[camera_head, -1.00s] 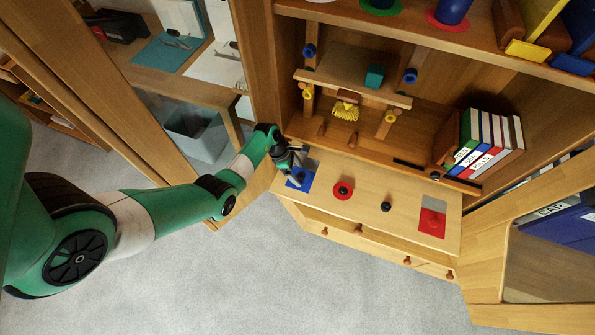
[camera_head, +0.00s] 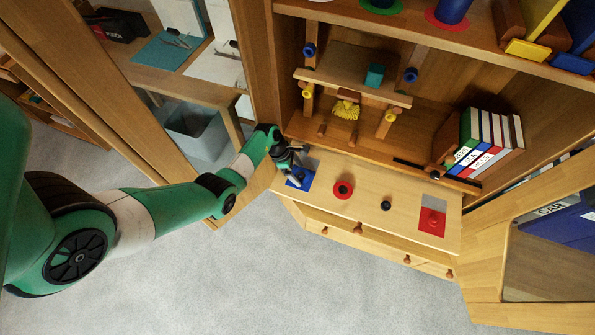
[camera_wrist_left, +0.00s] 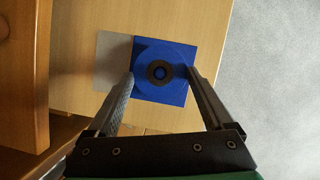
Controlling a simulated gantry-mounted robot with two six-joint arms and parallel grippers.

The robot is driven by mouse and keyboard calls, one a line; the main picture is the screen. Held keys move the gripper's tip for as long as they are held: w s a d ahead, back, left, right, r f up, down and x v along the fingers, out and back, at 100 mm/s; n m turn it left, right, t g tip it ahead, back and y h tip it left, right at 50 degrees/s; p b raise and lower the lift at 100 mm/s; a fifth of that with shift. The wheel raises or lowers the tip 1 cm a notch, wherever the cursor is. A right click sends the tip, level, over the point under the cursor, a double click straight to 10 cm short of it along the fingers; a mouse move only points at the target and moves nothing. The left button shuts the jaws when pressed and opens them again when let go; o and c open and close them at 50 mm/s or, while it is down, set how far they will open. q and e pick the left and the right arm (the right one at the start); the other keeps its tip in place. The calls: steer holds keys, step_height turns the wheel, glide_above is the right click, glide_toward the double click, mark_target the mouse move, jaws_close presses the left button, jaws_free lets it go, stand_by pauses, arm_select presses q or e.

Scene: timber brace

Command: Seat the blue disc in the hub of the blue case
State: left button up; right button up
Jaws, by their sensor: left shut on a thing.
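The blue case (camera_head: 306,184) is a flat blue square on the light wooden worktop, near its left end. In the left wrist view, the case (camera_wrist_left: 188,100) shows behind a round blue disc (camera_wrist_left: 160,50). A dark ring with a blue centre shows in the middle of the disc. My left gripper (camera_wrist_left: 160,74) is shut on the disc, one finger at each side. The disc looks roughly centred over the case; I cannot tell whether it touches the hub, which is hidden. In the head view my left gripper (camera_head: 296,168) is over the case. My right gripper is not in view.
A grey patch (camera_wrist_left: 113,60) adjoins the case. Along the worktop are a red ring-shaped piece (camera_head: 343,189), a black knob (camera_head: 385,206) and a red square (camera_head: 432,222). Shelves with a teal block (camera_head: 375,75) and binders (camera_head: 487,140) stand behind.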

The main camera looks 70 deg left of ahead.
arm_select(q)
steer(key=o, duration=1.1)
steer(key=p+v, duration=0.5)
steer(key=v, duration=0.2)
steer(key=shift+s+r, duration=0.15)
steer(key=shift+r, duration=0.05)
